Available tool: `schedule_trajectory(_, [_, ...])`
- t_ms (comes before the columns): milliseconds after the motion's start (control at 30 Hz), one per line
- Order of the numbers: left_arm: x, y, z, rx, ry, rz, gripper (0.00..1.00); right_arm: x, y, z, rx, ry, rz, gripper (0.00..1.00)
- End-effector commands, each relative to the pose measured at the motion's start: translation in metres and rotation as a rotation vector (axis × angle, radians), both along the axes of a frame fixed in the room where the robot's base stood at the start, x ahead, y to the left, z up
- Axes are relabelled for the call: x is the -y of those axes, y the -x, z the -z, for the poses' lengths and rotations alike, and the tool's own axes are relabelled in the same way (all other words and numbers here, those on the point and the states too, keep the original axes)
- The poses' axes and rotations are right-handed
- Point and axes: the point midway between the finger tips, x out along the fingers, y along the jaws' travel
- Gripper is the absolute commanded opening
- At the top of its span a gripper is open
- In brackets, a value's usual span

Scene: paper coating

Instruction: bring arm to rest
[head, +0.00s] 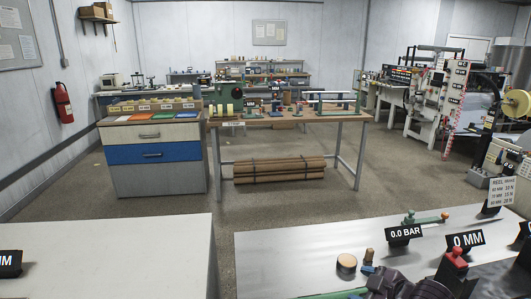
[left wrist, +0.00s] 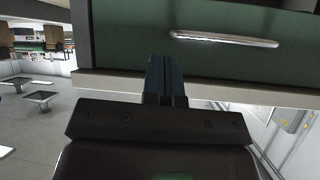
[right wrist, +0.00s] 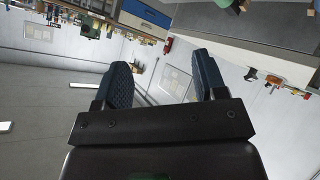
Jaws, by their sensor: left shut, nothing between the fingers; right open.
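My left gripper (left wrist: 166,66) shows in the left wrist view with its two dark fingers together and nothing between them. A green panel with a long metal handle (left wrist: 225,39) fills the picture beyond the fingers; I cannot tell how far it is from them. My right gripper (right wrist: 163,70) shows in the right wrist view with its two ridged blue-black fingers wide apart. The gap between them is empty, with the pale wall and floor behind.
In the head view, a pale worktop (head: 110,250) stands front left and a metal bench (head: 290,255) front right, carrying a "0.0 BAR" sign (head: 404,234). Between them is a floor gap. Farther back are a drawer cabinet (head: 155,175) and a wooden-topped table (head: 320,117).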

Motion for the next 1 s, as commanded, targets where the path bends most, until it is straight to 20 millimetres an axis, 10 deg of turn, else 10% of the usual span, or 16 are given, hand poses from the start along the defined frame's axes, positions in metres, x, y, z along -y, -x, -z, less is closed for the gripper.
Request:
schedule_trajectory(367, [0.000, 0.001, 0.001, -0.002, 0.000, 0.000, 0.00, 0.001, 0.059, 0.042, 0.116, -0.344, 0.356, 0.65])
schedule_trajectory(1000, [0.000, -0.003, -0.002, 0.006, 0.000, 0.002, 0.00, 0.043, 0.228, 0.155, -0.096, -0.402, 0.816, 0.65])
